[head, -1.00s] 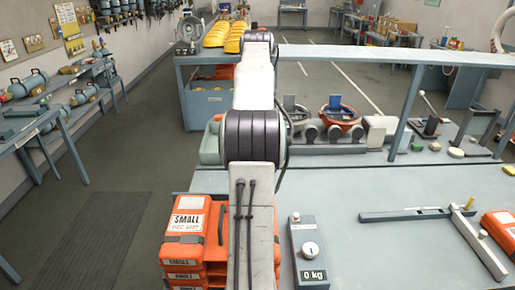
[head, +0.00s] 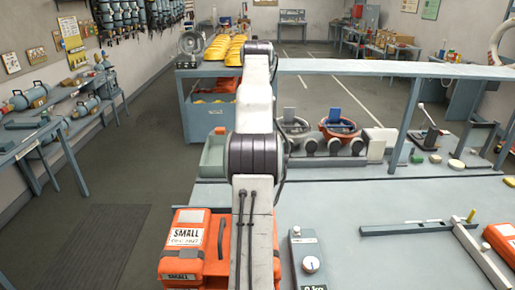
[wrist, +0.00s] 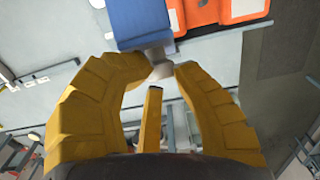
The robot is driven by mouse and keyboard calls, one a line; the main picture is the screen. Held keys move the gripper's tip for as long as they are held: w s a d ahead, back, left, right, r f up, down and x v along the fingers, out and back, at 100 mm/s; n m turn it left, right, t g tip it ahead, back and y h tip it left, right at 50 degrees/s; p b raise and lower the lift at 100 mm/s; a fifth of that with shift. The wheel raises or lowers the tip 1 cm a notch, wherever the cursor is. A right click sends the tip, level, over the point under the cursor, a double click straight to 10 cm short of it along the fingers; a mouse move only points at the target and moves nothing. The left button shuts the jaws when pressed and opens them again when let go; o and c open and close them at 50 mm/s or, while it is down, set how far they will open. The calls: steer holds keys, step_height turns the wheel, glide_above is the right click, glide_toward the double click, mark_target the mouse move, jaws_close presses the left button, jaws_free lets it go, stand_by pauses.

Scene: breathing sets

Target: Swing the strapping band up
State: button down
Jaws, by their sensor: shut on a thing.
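In the wrist view my gripper (wrist: 162,75) has two thick yellow fingers curving inward. Their tips close on a small grey piece (wrist: 158,53) at the lower end of a blue block (wrist: 141,22). A thin yellow bar (wrist: 152,118) stands between the fingers, below the tips. I cannot tell whether the grey piece or the blue block belongs to the strapping band, and I see no band clearly in either view. In the head view my arm runs down the middle of the picture and my gripper does not show.
An orange case (head: 190,240) marked SMALL stands left of my arm; a scale (head: 308,262) with a dial is right of it. Grey bars (head: 420,227) lie on the bench (head: 365,205) at right. A beam (head: 375,68) crosses behind.

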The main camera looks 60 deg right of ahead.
steer(key=shift+w+d+f, duration=0.15)
steer(key=shift+f, duration=0.4)
steer(key=c, duration=1.4)
jaws_free()
steer(key=o, duration=0.5)
steer(key=shift+w+d, duration=0.15)
steer(key=shift+d, duration=0.1)
steer(key=shift+c, duration=0.2)
steer(key=shift+a, duration=0.1)
